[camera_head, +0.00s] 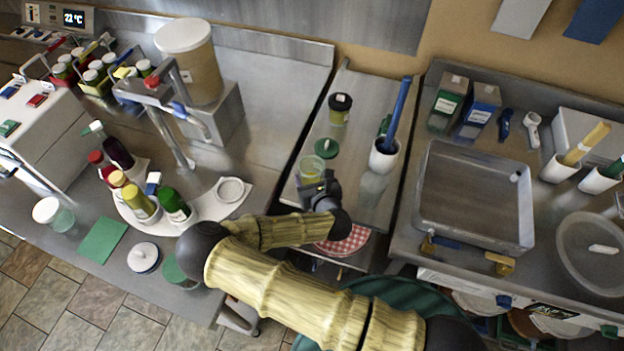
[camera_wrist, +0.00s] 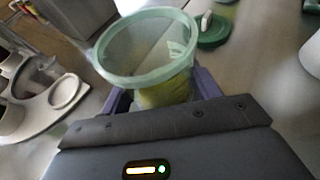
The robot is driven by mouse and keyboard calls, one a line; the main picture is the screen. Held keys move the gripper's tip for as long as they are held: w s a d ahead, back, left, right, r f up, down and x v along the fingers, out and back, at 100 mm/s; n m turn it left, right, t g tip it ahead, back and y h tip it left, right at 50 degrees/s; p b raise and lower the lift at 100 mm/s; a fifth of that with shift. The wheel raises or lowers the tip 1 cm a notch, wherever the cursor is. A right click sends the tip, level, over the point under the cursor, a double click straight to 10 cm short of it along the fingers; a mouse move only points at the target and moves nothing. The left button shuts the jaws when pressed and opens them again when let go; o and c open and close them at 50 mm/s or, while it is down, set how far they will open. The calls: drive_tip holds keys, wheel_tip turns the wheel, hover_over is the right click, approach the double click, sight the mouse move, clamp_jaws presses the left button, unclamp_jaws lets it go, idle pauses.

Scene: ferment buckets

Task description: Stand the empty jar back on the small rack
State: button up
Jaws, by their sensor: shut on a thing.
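A clear jar (camera_head: 312,168) with a pale green rim is between the fingers of my gripper (camera_head: 318,184) on the narrow middle counter. In the wrist view the jar (camera_wrist: 150,55) is close, mouth toward the camera, with yellow-green showing in its lower part; I cannot tell whether that is contents. My gripper (camera_wrist: 163,96) is shut on it, a purple finger on each side. I cannot tell whether the jar touches the counter. A white curved rack (camera_head: 203,208) on the left counter holds several bottles; its right-end ring (camera_head: 230,190) is empty. The rack also shows in the wrist view (camera_wrist: 40,118).
A green lid (camera_head: 326,148) lies just beyond the jar. A dark-lidded jar (camera_head: 339,108) and a white pot (camera_head: 383,156) with a blue-handled tool stand nearby. A gap separates the middle and left counters. A tap (camera_head: 170,130) stands behind the rack.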

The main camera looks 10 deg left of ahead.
drive_tip(key=shift+f, duration=0.7)
drive_tip(key=shift+f, duration=0.2)
drive_tip(key=o, duration=1.2)
drive_tip(key=shift+o, duration=0.2)
drive_tip(key=shift+r, duration=0.1)
